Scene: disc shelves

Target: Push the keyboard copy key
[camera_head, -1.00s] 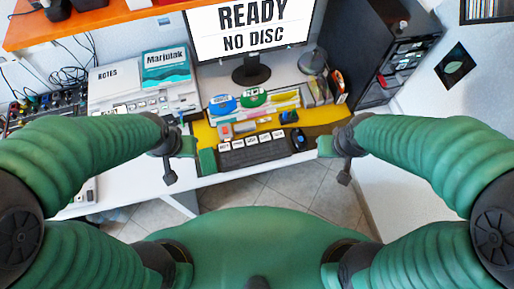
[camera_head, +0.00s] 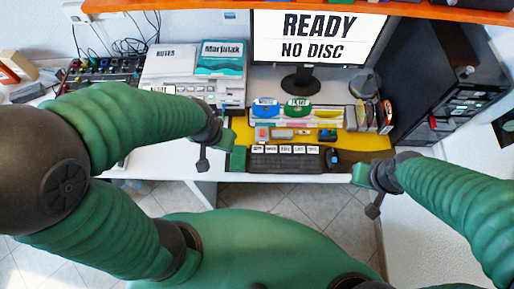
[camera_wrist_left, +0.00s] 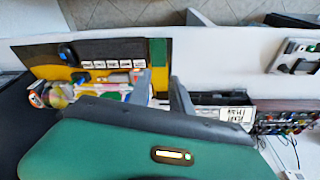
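A dark keyboard (camera_head: 285,162) lies on the yellow mat of the desk, with a row of white labelled keys (camera_head: 285,149) along its far edge. The labels are too small to read, so I cannot tell which is copy. The keyboard (camera_wrist_left: 110,50) and white keys (camera_wrist_left: 119,64) also show in the left wrist view. My left gripper (camera_head: 213,150) is left of the keyboard, apart from it. In the left wrist view its fingers (camera_wrist_left: 159,82) stand apart with nothing between them. My right gripper (camera_head: 367,190) is right of and nearer than the keyboard; its opening is unclear.
Coloured discs and small items stand behind. A monitor (camera_head: 320,40) reads "READY NO DISC".

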